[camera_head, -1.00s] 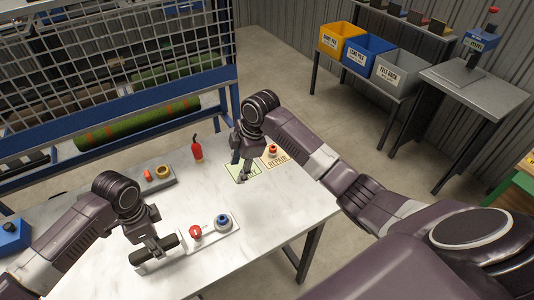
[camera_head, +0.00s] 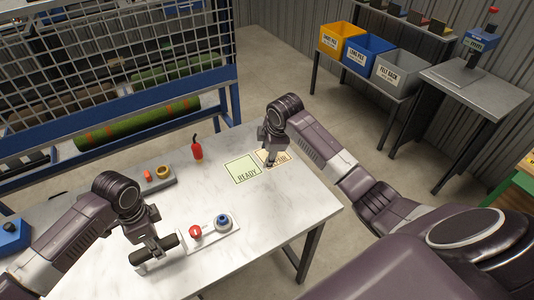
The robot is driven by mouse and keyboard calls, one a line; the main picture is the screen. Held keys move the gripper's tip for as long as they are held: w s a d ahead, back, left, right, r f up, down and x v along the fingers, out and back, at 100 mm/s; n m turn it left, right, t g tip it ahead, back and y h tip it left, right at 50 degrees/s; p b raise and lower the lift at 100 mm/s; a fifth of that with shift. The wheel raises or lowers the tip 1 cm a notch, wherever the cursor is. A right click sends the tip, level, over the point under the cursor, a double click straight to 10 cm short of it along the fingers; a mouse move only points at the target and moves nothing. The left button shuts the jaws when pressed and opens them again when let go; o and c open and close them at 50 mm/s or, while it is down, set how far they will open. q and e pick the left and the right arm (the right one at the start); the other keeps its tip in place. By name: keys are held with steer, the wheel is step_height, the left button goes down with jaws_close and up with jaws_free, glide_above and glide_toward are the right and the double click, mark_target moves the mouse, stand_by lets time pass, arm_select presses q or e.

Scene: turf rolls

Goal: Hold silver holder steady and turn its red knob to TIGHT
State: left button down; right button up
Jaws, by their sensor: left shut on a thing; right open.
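A silver-white holder (camera_head: 210,241) lies flat on the table at lower centre, with a red knob (camera_head: 196,231) and a blue ring-shaped part (camera_head: 223,222) on top. A thick dark handle (camera_head: 141,256) is at its left end. My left gripper (camera_head: 156,249) is shut on this dark handle. The knob's marks are too small to read. My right gripper (camera_head: 270,162) is open, pointing down over the tan REPAIR card (camera_head: 283,155), well away from the holder. It covers much of that card.
A green READY card (camera_head: 243,170) lies left of the tan card, bare. A blue mesh rack (camera_head: 120,123) borders the table's back. The table's right front is clear.

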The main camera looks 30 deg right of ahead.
arm_select(q)
steer(key=c, duration=1.5)
jaws_free()
steer(key=shift+c, duration=0.2)
